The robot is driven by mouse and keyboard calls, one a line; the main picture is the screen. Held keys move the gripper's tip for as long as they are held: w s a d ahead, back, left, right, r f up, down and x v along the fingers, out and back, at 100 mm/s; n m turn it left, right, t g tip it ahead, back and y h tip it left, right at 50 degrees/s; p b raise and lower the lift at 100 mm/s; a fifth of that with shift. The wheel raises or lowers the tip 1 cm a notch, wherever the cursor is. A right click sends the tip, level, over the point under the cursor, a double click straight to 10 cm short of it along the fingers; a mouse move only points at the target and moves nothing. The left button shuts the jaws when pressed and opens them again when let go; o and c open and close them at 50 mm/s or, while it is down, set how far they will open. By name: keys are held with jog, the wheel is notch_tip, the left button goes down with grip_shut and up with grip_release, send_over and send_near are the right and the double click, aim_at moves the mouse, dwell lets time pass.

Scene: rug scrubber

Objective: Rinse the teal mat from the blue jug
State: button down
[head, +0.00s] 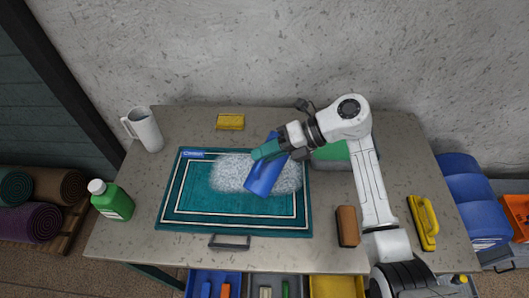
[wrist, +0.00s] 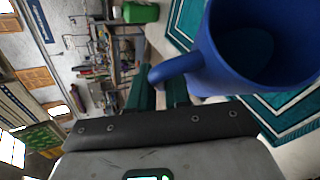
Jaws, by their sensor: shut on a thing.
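The teal mat (head: 180,205) with white border lines lies flat on the table. White foam (head: 228,172) covers its upper middle and right. The blue jug (head: 262,181) is tilted over the foam, held above the mat. My gripper (head: 268,151) is shut on the jug; in the wrist view the gripper (wrist: 160,92) closes on the jug's handle. The jug (wrist: 230,65) fills the upper right of the wrist view, its opening showing a dark blue inside. I cannot tell whether water is leaving it. The mat (wrist: 290,110) shows behind the jug there.
A white pitcher (head: 146,130) stands at the table's back left, a green bottle (head: 112,201) at its left edge. A yellow sponge (head: 230,122) lies behind the mat. A brown brush (head: 347,226) and a yellow-handled brush (head: 423,222) lie at right. A green container (head: 331,151) sits behind my arm.

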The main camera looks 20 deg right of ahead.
jog(key=shift+w+d+y, duration=0.1)
jog(key=shift+y, duration=0.2)
jog(key=shift+w+d+f+m+y+b, duration=0.2)
jog(key=shift+d+f+m+y+b, duration=0.1)
jog(key=shift+f+m+b, duration=0.15)
jog(key=shift+w+d+g+y, duration=0.1)
jog(key=shift+w+g+y, duration=0.1)
jog(key=shift+g+y, duration=0.1)
jog(key=shift+b, duration=0.3)
jog(key=shift+w+d+f+m, duration=0.1)
jog(key=shift+d+f+m, duration=0.05)
jog(key=shift+m, duration=0.1)
